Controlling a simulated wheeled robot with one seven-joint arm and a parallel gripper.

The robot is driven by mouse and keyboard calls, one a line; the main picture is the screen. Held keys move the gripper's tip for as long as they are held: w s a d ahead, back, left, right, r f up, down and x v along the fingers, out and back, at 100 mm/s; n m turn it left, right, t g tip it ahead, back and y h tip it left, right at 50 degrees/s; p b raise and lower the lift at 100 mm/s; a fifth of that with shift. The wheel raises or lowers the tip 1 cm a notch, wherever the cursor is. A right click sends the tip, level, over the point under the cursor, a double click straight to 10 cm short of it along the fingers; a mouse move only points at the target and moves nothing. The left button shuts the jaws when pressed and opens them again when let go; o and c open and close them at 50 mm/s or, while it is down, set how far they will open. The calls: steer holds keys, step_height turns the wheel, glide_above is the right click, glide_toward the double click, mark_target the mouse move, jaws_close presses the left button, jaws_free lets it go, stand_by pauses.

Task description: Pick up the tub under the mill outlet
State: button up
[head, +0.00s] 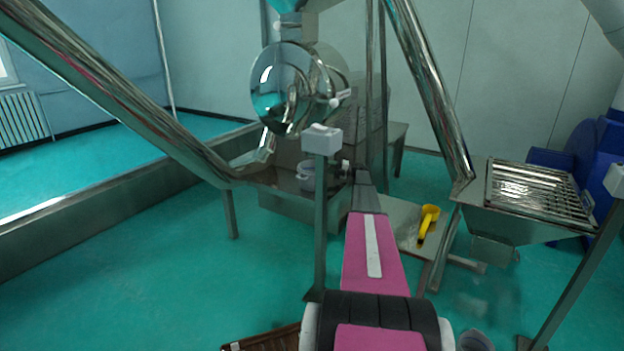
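A small grey-white tub (306,176) stands on a steel surface (272,182) below the shiny mill drum (282,90). A short metal spout (266,148) slants down to the left of the tub. My pink arm reaches forward from the bottom of the head view. My gripper (344,168) is at its far end, just right of the tub. A thin post (320,230) stands in front and partly covers the tub's right side. The gripper is small and dark here, so its fingers and any contact with the tub cannot be made out.
The post carries a grey box (321,139) close to my arm. A yellow scoop (429,222) lies on a low steel table (398,212) to the right. A grated hopper (530,195) stands further right. A brown crate (262,341) is at the bottom. Green floor is clear at left.

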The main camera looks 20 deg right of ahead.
steer(key=shift+w+a+r, duration=0.1)
steer(key=shift+w+a, duration=0.2)
steer(key=shift+a, duration=0.25)
jaws_close()
steer(key=shift+r, duration=0.15)
